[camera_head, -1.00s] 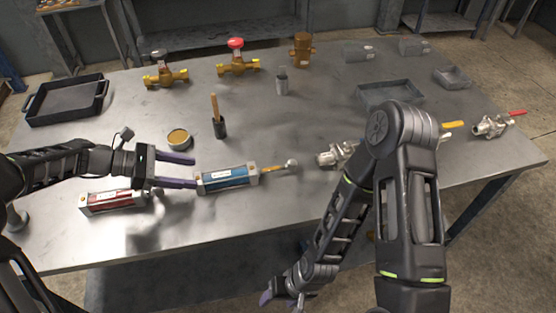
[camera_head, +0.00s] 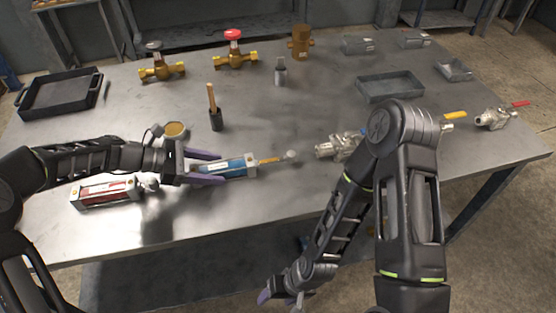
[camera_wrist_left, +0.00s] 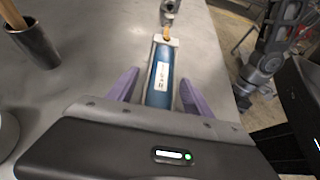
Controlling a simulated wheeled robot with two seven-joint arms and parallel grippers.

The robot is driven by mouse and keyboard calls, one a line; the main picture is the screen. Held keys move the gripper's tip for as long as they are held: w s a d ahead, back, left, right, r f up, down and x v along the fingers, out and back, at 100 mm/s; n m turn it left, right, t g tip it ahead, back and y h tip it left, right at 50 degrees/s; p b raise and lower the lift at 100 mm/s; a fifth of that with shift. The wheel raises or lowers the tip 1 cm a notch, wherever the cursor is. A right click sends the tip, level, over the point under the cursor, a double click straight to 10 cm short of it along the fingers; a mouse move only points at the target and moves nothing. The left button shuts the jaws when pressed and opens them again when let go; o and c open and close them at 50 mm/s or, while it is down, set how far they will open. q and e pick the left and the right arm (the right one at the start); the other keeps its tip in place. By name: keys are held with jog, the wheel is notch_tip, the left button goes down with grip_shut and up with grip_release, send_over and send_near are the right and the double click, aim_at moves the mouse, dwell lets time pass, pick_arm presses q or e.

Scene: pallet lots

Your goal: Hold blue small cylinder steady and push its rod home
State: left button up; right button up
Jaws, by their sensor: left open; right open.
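The blue small cylinder (camera_head: 238,168) lies on the metal table, its rod (camera_head: 270,161) sticking out to the right with a silver end piece. My left gripper (camera_head: 223,167) is open, with its purple fingers on either side of the cylinder's left part. In the left wrist view the blue cylinder (camera_wrist_left: 160,82) lies between the two open fingers (camera_wrist_left: 156,88), with a visible gap on each side; its near end is hidden by the gripper body. My right gripper (camera_head: 282,297) is open and empty, low in front of the table edge, away from the cylinder.
A red cylinder (camera_head: 104,192) lies left of the blue one, under my left arm. A dark cup with a brush (camera_head: 216,121) and a round tin (camera_head: 175,130) stand behind. A silver valve (camera_head: 337,146) lies right of the rod. Brass valves (camera_head: 236,59) and trays (camera_head: 390,87) stand farther back.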

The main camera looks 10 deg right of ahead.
pick_arm(q)
jog(key=shift+x, duration=0.9)
jog(key=shift+c, duration=0.3)
grip_shut()
dwell(0.6)
